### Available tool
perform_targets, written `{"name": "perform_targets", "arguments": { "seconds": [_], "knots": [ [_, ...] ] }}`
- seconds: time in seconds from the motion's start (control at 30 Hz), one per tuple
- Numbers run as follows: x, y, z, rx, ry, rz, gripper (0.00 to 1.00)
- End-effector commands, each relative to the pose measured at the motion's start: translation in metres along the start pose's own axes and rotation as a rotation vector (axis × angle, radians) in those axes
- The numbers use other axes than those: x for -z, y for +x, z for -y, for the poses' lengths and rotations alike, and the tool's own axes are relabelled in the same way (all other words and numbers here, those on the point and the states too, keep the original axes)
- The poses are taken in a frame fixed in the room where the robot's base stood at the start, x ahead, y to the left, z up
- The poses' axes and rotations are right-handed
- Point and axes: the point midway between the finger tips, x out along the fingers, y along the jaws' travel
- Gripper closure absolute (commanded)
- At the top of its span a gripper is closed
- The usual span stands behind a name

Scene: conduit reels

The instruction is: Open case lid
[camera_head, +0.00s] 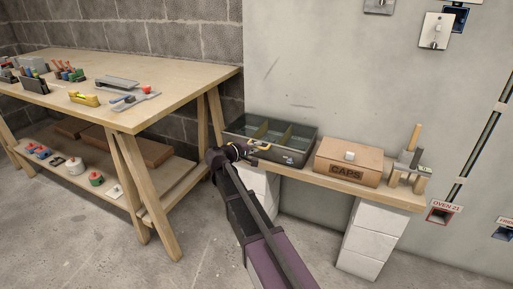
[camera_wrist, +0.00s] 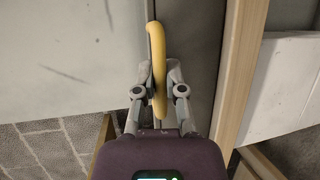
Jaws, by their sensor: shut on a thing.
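A dark grey case (camera_head: 292,155) sits at the left end of the low wooden shelf. Compartments show in its top; the lid looks down over them, but I cannot tell this surely. A yellow handle (camera_head: 260,146) is at the case's front edge. My gripper (camera_head: 247,150) is at the front left of the case. In the wrist view, my gripper (camera_wrist: 160,88) is shut on the yellow handle (camera_wrist: 155,45), with a finger on each side. The case's grey front (camera_wrist: 204,50) lies behind it.
A brown CAPS box (camera_head: 341,168) with a white knob stands right of the case. A small wooden rack (camera_head: 408,172) with tools is at the shelf's right end. A wooden workbench (camera_head: 165,100) with tools stands at left. White blocks (camera_head: 372,235) support the shelf.

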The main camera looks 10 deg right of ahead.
Motion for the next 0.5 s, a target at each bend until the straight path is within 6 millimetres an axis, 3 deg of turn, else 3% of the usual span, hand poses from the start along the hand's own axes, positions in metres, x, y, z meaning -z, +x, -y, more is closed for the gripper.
{"name": "perform_targets", "arguments": {
  "seconds": [0.5],
  "knots": [
    [-0.002,-0.001,-0.022,0.057,-0.024,0.005,1.00]
  ]
}}
